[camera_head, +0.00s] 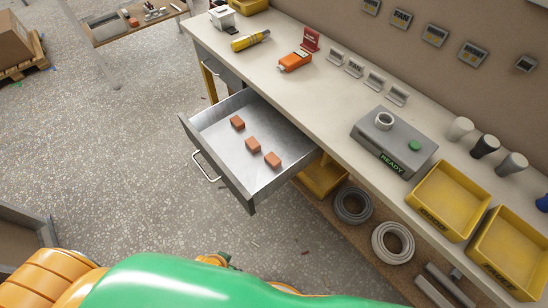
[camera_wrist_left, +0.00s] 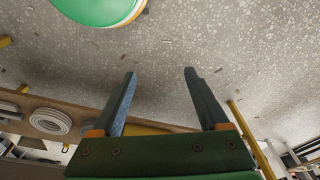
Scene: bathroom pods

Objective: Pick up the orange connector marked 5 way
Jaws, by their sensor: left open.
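Three orange-brown connectors lie apart in the open metal drawer (camera_head: 215,118): one towards the back (camera_head: 237,122), one in the middle (camera_head: 253,145) and one nearer the front (camera_head: 272,159). No marking can be read on them, so I cannot tell which is the 5 way. My left gripper (camera_wrist_left: 160,73) is open and empty in the left wrist view, with speckled floor behind its fingers and no connector between them. My green and orange arm fills the bottom of the head view; its fingers cannot be made out there. My right gripper is not in view.
The drawer sticks out from the long workbench (camera_head: 330,90). On the bench are a yellow tool (camera_head: 250,40), an orange device (camera_head: 294,61), a grey READY box (camera_head: 390,140) and yellow bins (camera_head: 447,200). Cable coils (camera_head: 392,243) lie below. Floor left of the drawer is clear.

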